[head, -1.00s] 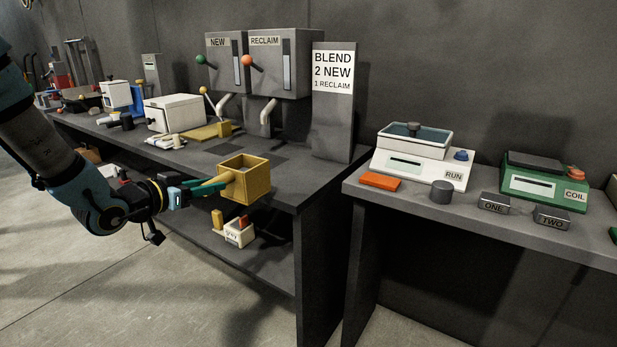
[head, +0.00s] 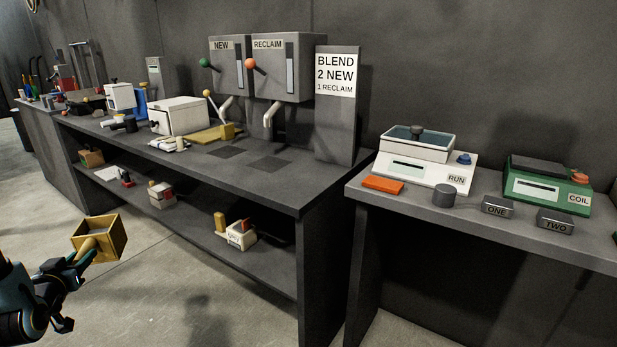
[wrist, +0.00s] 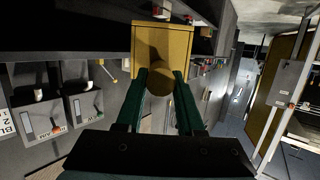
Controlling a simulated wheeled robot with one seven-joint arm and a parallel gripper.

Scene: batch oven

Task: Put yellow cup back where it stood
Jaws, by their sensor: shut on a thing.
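The yellow cup (head: 99,239) is a square, open-topped box with a round handle on its side. It is at the lower left of the head view, held in the air over the floor, in front of the long bench. My gripper (head: 82,257) is shut on the cup's handle. In the wrist view the cup (wrist: 174,42) is straight ahead, with the two green fingers (wrist: 160,84) on either side of its round handle. The cup looks empty in the head view, though its bottom is partly shaded.
The long bench (head: 290,195) has two dark square patches (head: 270,163) under the NEW (head: 227,65) and RECLAIM (head: 275,68) dispensers. Its lower shelf (head: 270,265) holds small boxes. A second table (head: 470,222) at right carries several devices. Open floor (head: 160,300) lies in front.

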